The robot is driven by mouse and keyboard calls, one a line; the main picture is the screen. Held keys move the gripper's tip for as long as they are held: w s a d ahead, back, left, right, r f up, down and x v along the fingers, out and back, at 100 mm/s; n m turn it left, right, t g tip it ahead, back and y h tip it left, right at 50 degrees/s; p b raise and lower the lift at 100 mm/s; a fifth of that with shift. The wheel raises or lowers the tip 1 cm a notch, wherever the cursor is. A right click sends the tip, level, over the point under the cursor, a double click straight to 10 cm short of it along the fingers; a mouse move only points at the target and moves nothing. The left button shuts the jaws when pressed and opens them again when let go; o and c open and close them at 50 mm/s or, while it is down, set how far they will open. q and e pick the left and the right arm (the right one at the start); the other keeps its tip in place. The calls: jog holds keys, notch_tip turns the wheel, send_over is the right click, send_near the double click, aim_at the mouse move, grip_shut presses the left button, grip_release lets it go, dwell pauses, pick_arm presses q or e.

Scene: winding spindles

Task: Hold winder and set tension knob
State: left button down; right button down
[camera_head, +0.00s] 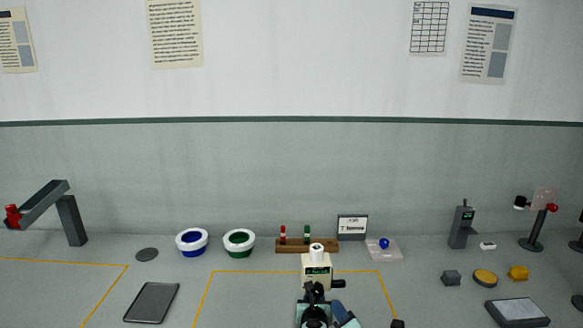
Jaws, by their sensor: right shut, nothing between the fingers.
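The winder (317,274) is a small cream box with a green-lit display and a white spool on top. It stands upright at the middle of the table, inside a yellow outline. A dark knob or crank (338,283) sticks out from its right side; I cannot tell whether this is the tension knob. My right gripper (314,289) is at the bottom middle, in front of the winder's lower face and overlapping it in the picture. Its dark fingers are shut and empty. I cannot tell whether they touch the winder. My left gripper is not in view.
Behind the winder are a brown rack (322,246) with red and green spindles and a small sign (352,227). Blue (192,252) and green (239,251) centred white rings lie left of it. A clear tray (384,256) holds a blue ball. A dark tablet (152,302) lies front left.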

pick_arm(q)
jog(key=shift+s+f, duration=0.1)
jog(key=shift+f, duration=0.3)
pick_arm(e)
jog(key=shift+s, duration=0.45)
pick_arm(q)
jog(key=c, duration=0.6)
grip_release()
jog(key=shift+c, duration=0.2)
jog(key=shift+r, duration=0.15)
pick_arm(e)
jog(key=shift+w+d, duration=0.1)
jog(key=shift+w, duration=0.05)
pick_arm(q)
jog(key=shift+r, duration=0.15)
